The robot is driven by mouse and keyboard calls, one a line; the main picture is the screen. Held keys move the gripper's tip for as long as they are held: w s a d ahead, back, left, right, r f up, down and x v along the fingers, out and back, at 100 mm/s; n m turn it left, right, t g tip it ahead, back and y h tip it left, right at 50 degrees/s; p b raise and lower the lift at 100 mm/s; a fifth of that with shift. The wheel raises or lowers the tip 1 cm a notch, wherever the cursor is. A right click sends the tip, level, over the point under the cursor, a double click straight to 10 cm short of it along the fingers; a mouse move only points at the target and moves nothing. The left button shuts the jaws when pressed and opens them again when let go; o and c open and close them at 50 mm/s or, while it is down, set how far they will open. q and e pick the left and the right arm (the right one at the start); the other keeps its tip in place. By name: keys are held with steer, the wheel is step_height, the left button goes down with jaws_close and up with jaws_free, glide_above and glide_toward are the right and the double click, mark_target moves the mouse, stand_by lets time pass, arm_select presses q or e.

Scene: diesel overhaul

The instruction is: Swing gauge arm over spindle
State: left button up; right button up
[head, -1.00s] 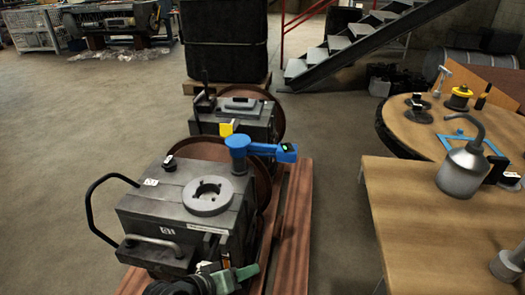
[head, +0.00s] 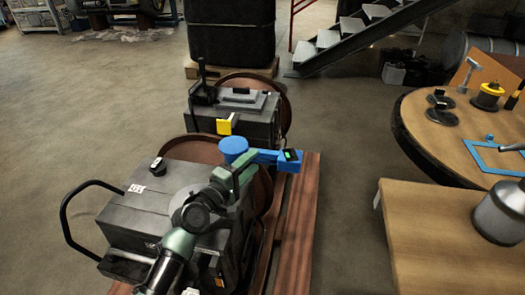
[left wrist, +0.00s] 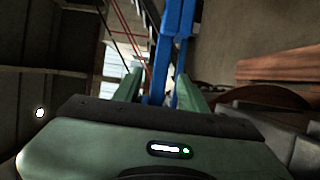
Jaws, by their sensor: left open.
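The blue gauge arm (head: 265,157) has a round blue pivot head (head: 234,147) at the back of the near grey machine (head: 120,222) and points right, with a small display near its end. The grey round spindle ring on the machine top is mostly hidden behind my left arm. My left gripper (head: 238,170) is open, just in front of the gauge arm. In the left wrist view, the blue arm (left wrist: 172,60) shows between and beyond the green fingers (left wrist: 160,88); I cannot tell whether they touch it. My right gripper is out of view.
A second grey machine (head: 212,118) with a yellow tag stands behind. Both sit on a reddish wooden base (head: 297,225). A black loop handle (head: 66,215) sticks out left. Wooden tables (head: 440,235) with a metal can (head: 500,212) stand right; the floor between is clear.

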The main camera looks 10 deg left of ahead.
mark_target(259, 156)
arm_select(q)
steer(key=x, duration=0.4)
steer(key=shift+w+d+b, duration=0.1)
steer(key=shift+b, duration=0.2)
steer(key=shift+w+d, duration=0.25)
steer(key=shift+w, duration=0.3)
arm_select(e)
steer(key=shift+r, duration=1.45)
arm_select(q)
jaws_close()
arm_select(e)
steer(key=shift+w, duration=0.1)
arm_select(q)
steer(key=shift+f, duration=0.1)
